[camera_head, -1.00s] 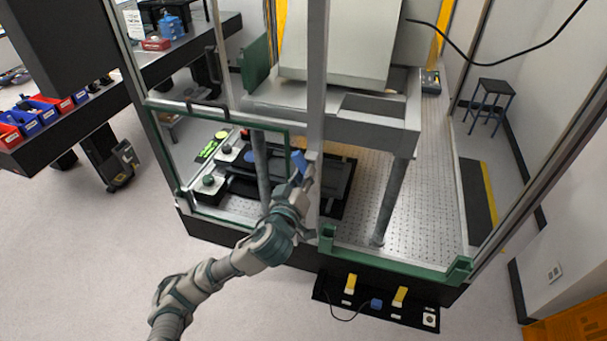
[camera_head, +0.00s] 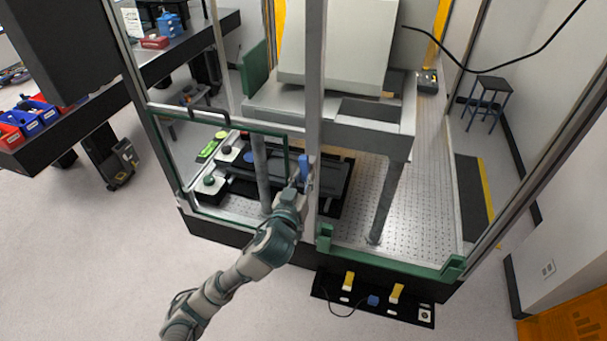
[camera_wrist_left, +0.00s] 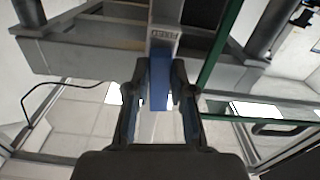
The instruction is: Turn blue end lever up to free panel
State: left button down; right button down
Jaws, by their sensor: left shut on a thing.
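The blue lever (camera_head: 304,168) is on the front upright post (camera_head: 316,100) of the enclosure, beside the green-framed panel (camera_head: 220,125). In the head view it stands nearly upright. My left gripper (camera_head: 299,186) is at the lever, its arm reaching up from below. In the left wrist view the blue lever (camera_wrist_left: 159,80) lies between the two fingers of my left gripper (camera_wrist_left: 159,98), which are shut on it. A small label shows on the post above it in that view. My right gripper is not in view.
A perforated metal table (camera_head: 420,215) with several supports fills the enclosure. A green rail (camera_head: 385,258) runs along its front right edge. Below is a black pedal board (camera_head: 330,294) with yellow pedals. A side bench (camera_head: 100,85) stands left; the floor at lower left is clear.

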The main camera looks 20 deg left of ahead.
pick_arm(q)
jog(key=shift+r+m, duration=0.2)
jog(key=shift+m, duration=0.1)
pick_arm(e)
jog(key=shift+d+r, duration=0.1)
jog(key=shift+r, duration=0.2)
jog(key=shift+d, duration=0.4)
pick_arm(q)
jog(key=c, duration=1)
grip_release()
jog(key=shift+f, duration=0.1)
jog(key=shift+s, duration=0.35)
jog(key=s, duration=0.6)
jog(key=shift+s+a, duration=0.15)
jog(key=shift+s, duration=0.2)
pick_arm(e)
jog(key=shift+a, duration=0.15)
pick_arm(q)
jog(key=shift+f, duration=0.2)
